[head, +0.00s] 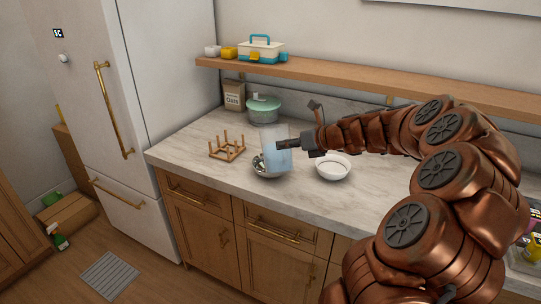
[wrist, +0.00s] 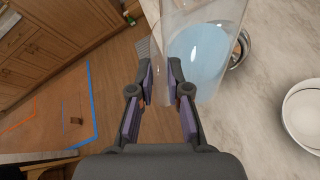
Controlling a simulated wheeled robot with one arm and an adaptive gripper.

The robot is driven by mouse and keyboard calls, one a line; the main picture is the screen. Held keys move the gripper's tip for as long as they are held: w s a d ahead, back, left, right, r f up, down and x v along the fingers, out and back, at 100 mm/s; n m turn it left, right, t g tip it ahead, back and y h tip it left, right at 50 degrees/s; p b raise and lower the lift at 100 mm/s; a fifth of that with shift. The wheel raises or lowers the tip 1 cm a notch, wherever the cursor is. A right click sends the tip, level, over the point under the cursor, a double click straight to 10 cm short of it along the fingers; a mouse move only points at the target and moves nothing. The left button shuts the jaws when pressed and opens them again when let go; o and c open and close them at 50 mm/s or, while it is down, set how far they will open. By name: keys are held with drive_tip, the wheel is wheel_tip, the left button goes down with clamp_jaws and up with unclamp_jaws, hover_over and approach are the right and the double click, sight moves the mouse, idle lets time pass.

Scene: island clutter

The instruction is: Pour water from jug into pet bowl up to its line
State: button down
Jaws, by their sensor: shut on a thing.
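A clear jug (head: 277,152) with pale blue water is held in my gripper (head: 290,145), which is shut on it. The jug looks about upright, and it also shows in the wrist view (wrist: 200,50) just beyond the fingers (wrist: 168,98). A shiny metal bowl (head: 266,172) stands on the counter behind and below the jug, partly hidden by it; its rim shows in the wrist view (wrist: 242,48). A white bowl (head: 333,170) stands to the right, apart from the jug, and also shows in the wrist view (wrist: 288,115). I cannot tell which bowl is the pet bowl; no fill line is readable.
A wooden peg rack (head: 227,150) stands left on the marble counter (head: 195,160). A green lidded pot (head: 264,109) and an oats packet (head: 234,95) stand at the back, under a wooden shelf (head: 350,79). Counter left of the white bowl's front is clear.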

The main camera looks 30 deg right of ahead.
drive_tip(key=shift+r+p, duration=0.25)
drive_tip(key=shift+p, duration=0.55)
drive_tip(key=shift+w+r+m+g+p, duration=0.3)
drive_tip(key=shift+g+p, duration=0.4)
drive_tip(key=shift+p, duration=2.4)
drive_tip(key=shift+d, duration=0.15)
drive_tip(key=shift+w+d+r+m+g, duration=0.15)
drive_tip(key=shift+w+m+g, duration=0.15)
drive_tip(key=shift+g, duration=0.2)
drive_tip(key=shift+w, duration=0.1)
